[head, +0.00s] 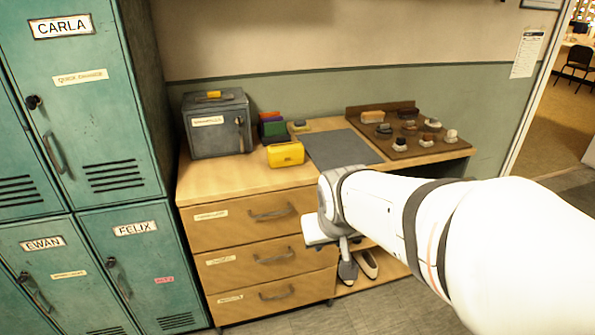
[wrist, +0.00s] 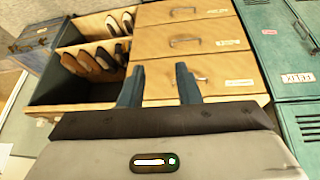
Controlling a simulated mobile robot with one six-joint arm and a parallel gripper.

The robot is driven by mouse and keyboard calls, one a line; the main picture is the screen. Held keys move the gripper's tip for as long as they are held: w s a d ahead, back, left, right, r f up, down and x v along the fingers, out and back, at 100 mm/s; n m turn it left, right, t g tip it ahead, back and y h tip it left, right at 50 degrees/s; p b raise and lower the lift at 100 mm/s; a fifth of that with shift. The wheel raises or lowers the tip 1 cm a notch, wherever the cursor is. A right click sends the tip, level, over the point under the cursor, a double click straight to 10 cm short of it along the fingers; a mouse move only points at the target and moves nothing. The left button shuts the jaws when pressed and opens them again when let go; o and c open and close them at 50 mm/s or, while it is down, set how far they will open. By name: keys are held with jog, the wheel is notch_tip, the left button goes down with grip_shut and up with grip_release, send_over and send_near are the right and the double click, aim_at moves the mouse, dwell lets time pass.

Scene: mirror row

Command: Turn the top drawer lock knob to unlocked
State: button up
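The top drawer (head: 235,227) is the uppermost of the wooden cabinet's drawers and looks shut. It has a label at left and a grey handle (head: 272,212). Its lock knob is not discernible; my arm and gripper hide the drawer's right end in the head view. My gripper (head: 335,243) is in front of the cabinet's right part. In the wrist view, which looks upside down, my gripper (wrist: 157,67) is open and empty, its two dark fingers apart. The top drawer (wrist: 222,73) lies beyond and between them, its handle partly hidden by the right finger.
Teal lockers (head: 100,120) stand left of the cabinet. The cabinet top holds a grey metal box (head: 215,135), a yellow box (head: 285,154), a grey mat (head: 342,148) and a brown board (head: 440,147) with several small items. Shoes (head: 367,263) sit in the shelf right of the drawers.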

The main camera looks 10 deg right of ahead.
jog(key=w+d+f+t+y+b, duration=0.1)
jog(key=w+d+f+t+b, duration=0.3)
jog(key=w+d+f+b, duration=0.45)
jog(key=w+d+f+n+t+b, duration=0.1)
jog(key=w+d+f+t+b, duration=0.4)
jog(key=w, duration=0.7)
jog(key=w+d+f+t+y+b, duration=0.1)
jog(key=w+d+f+t+b, duration=0.4)
jog(key=w+f, duration=0.45)
jog(key=w+r+g+b, duration=0.1)
jog(key=w, duration=0.7)
jog(key=shift+b, duration=0.35)
jog(key=shift+w, duration=0.1)
jog(key=shift+c, duration=0.2)
jog(key=shift+d, duration=0.1)
grip_shut()
